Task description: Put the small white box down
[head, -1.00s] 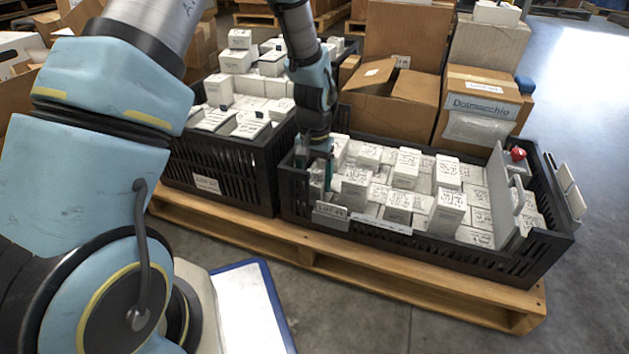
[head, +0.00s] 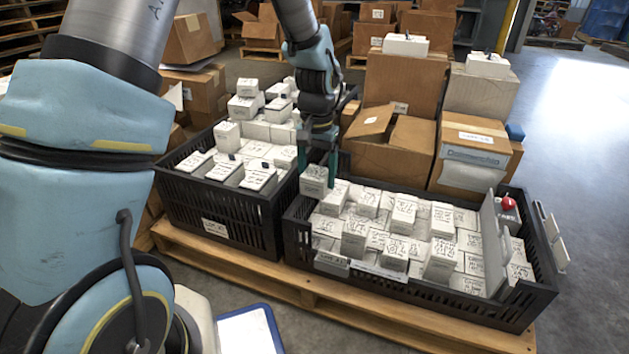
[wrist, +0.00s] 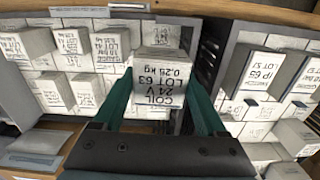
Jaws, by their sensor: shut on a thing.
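The small white box (head: 314,181) hangs between the green fingers of my gripper (head: 320,163), above the left end of the right black crate (head: 420,279). In the wrist view the box (wrist: 158,88) shows a printed face with "COIL 24 V LOT 63", held between both fingers of my gripper (wrist: 160,108). The right crate holds many similar white boxes, some standing higher than others. The left black crate (head: 238,229) also holds white boxes, several with small dark parts on top. The underside of the held box is hidden.
Both crates stand on a wooden pallet (head: 330,302). A grey divider (head: 490,248) and a red item (head: 508,204) are at the right crate's right end. Brown cartons (head: 395,145) stand close behind. A blue-edged board (head: 247,332) lies in front.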

